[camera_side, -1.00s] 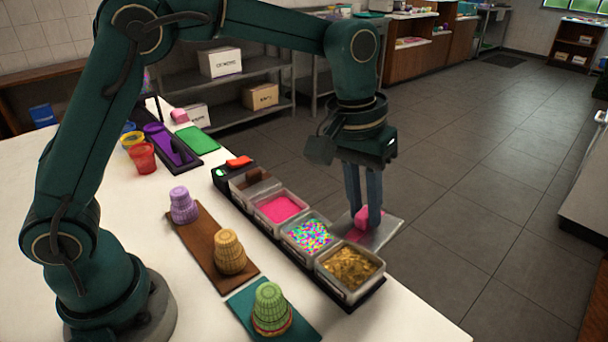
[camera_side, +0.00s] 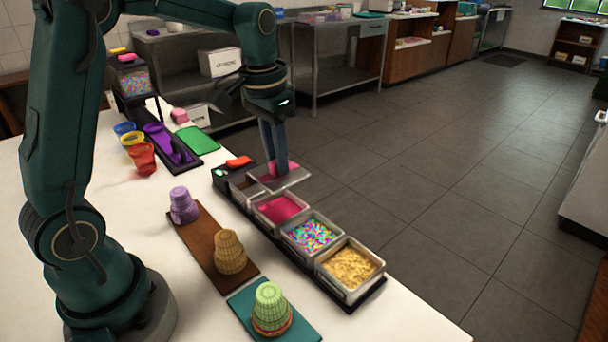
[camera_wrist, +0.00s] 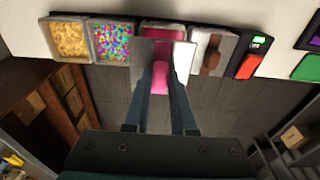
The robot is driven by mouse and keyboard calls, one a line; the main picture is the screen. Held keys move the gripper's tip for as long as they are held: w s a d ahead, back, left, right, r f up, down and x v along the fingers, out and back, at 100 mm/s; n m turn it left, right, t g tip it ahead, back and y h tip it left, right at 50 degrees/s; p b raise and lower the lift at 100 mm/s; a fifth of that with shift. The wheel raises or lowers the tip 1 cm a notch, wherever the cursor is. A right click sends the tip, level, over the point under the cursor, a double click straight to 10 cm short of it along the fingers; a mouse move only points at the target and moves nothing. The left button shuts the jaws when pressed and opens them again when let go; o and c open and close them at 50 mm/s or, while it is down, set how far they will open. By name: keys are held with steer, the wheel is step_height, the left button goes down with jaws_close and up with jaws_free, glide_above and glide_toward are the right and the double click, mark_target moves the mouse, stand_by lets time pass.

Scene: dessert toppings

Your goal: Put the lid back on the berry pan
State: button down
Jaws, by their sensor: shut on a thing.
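The lid (camera_side: 296,178) is a flat grey metal plate with a pink handle (camera_wrist: 160,80). My gripper (camera_side: 277,172) is shut on the handle and holds the lid level at the far side of the pan row, near the brown and pink pans. The berry pan (camera_side: 279,211) is open and full of bright pink filling. In the wrist view the lid (camera_wrist: 172,47) covers the lower part of the berry pan (camera_wrist: 163,27). The gap between lid and pan cannot be judged exactly.
The row also has a brown-topping pan (camera_side: 241,189), a sprinkle pan (camera_side: 310,234) and a golden-crumb pan (camera_side: 349,267). Upside-down cone stacks (camera_side: 229,253) stand on boards in front. Coloured cups (camera_side: 141,158) stand at left. Floor lies beyond the table edge.

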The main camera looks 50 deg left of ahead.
mark_target(278, 183)
steer(key=shift+f, duration=2.9)
steer(key=shift+f, duration=0.5)
steer(key=shift+c, duration=0.9)
jaws_free()
steer(key=shift+r, duration=0.15)
steer(key=shift+r, duration=3.4)
